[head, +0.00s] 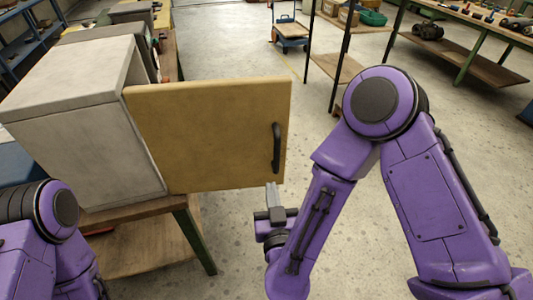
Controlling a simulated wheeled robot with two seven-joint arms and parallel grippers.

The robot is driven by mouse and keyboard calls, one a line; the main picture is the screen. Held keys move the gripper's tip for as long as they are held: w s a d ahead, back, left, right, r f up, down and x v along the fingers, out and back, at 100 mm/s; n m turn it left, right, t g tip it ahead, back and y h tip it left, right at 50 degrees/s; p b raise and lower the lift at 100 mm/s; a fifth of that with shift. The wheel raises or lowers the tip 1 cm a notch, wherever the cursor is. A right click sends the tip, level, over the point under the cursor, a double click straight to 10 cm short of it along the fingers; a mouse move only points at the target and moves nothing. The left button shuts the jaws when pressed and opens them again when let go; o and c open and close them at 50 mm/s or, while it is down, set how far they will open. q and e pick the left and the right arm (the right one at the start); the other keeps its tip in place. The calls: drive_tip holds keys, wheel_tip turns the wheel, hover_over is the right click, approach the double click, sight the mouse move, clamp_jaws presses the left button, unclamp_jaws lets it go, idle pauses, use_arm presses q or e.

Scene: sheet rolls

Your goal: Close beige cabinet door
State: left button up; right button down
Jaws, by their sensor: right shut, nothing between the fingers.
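The beige cabinet door (205,130) stands wide open, swung out to the right of the pale grey cabinet (85,110). A dark vertical handle (276,148) is near the door's right edge. The cabinet sits on a wooden table with green legs. My right gripper (272,190) is just below the door's lower right corner, its fingers shut and empty. Whether it touches the door I cannot tell. My left arm shows at the lower left, but its gripper is out of view.
The wooden table (150,245) has a lower shelf. Clear concrete floor (225,50) lies behind the door. A dark-framed shelf (335,68), a blue cart (290,30) and a workbench (470,65) stand farther back. Equipment (130,13) sits behind the cabinet.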

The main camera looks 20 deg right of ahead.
sight(265, 148)
drive_tip(key=w+p, duration=0.1)
drive_tip(key=w, duration=0.2)
drive_tip(key=w+d+p, duration=0.1)
drive_tip(key=w+p, duration=0.1)
drive_tip(key=w, duration=0.2)
drive_tip(key=w+d+p, duration=0.1)
drive_tip(key=w+p, duration=0.1)
drive_tip(key=w, duration=0.2)
drive_tip(key=shift+w+r, duration=0.1)
drive_tip(key=shift+w, duration=0.35)
